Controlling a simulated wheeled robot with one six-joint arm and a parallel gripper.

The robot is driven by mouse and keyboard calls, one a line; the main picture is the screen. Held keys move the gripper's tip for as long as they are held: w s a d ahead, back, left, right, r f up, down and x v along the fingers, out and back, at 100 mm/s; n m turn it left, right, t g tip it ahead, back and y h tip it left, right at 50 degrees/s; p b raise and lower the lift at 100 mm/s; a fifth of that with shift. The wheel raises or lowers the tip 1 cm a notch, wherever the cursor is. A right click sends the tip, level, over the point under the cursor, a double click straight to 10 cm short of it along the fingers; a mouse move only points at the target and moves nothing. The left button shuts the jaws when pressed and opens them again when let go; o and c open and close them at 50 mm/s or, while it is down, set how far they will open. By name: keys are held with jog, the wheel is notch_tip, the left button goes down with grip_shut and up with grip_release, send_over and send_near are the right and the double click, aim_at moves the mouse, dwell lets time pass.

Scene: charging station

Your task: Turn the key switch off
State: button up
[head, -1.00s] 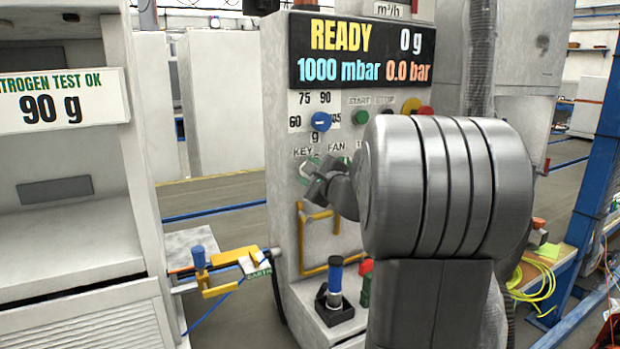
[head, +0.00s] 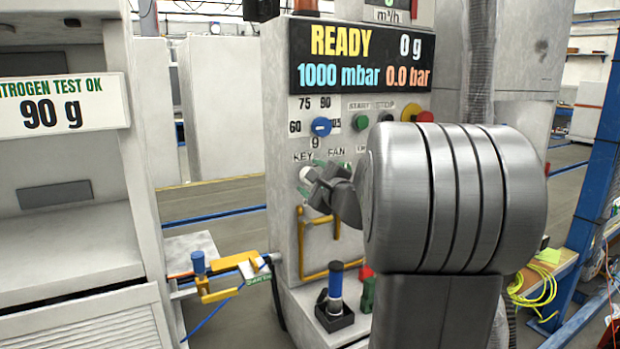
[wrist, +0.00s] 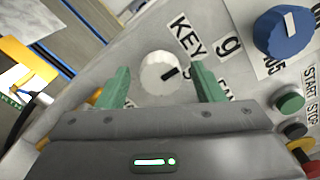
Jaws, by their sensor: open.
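The key switch is a round white knob (wrist: 161,73) with a short dark mark on its face, beside the KEY label (wrist: 188,38) on the panel. In the wrist view the mark lies on a slant towards the upper right. In the head view the knob (head: 306,174) shows just left of my gripper (head: 312,178), below its KEY label. My gripper (wrist: 160,72) is open, with one green finger on each side of the knob in the wrist view. No contact with the knob is visible, and the exact gap in depth cannot be told.
A blue dial (head: 320,126) and a green start button (head: 361,122) sit above the key switch. A yellow handle (head: 322,210) sticks out below it. The display (head: 362,54) reads READY.

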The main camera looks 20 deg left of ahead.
jog(key=v, duration=1.2)
jog(key=shift+s+d, duration=0.2)
jog(key=x, duration=1.4)
